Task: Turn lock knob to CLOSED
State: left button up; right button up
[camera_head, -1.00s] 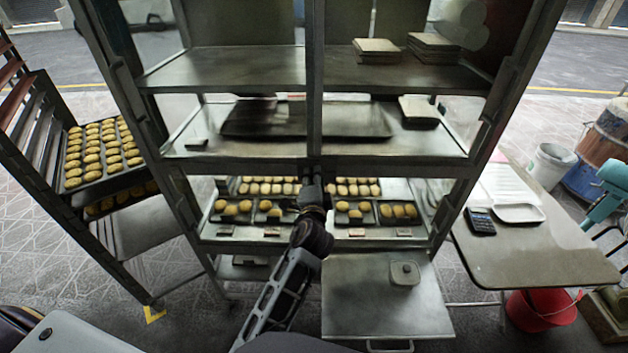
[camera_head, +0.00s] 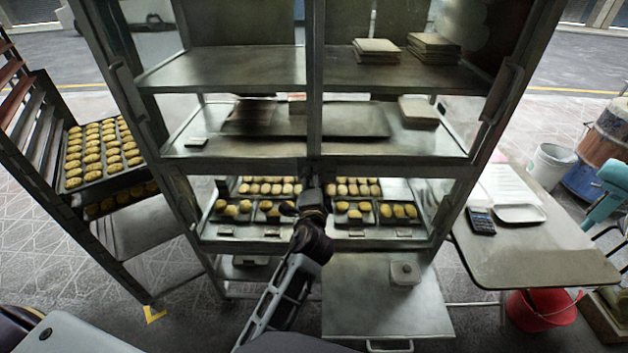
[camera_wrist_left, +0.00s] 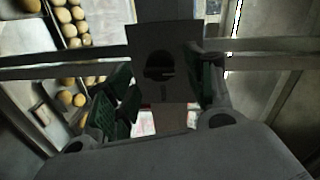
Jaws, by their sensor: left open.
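The lock knob (camera_wrist_left: 160,66) is a small dark rounded piece on a grey lock plate (camera_wrist_left: 140,45), near the middle of the left wrist view. Its markings are not legible, so I cannot tell its setting. In the head view the knob is too small or hidden to make out, near the cabinet's centre post. My left gripper (camera_head: 313,188) is in front of that post. In the left wrist view its green-padded fingers (camera_wrist_left: 166,95) are apart, one to each side of the knob, with nothing visible between them held. My right gripper is not in view.
The metal cabinet (camera_head: 222,68) has shelves with trays of buns (camera_head: 268,187) behind the gripper. A lower flat surface (camera_head: 385,312) carries a small pale box (camera_head: 405,272). A bun rack (camera_head: 62,192) stands left; a table (camera_head: 545,258) stands right.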

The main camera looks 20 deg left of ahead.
pick_arm(q)
jog(key=f+v, duration=0.1)
jog(key=v, duration=0.9)
jog(key=shift+s+r, duration=0.3)
jog(key=shift+r, duration=0.2)
dwell(0.4)
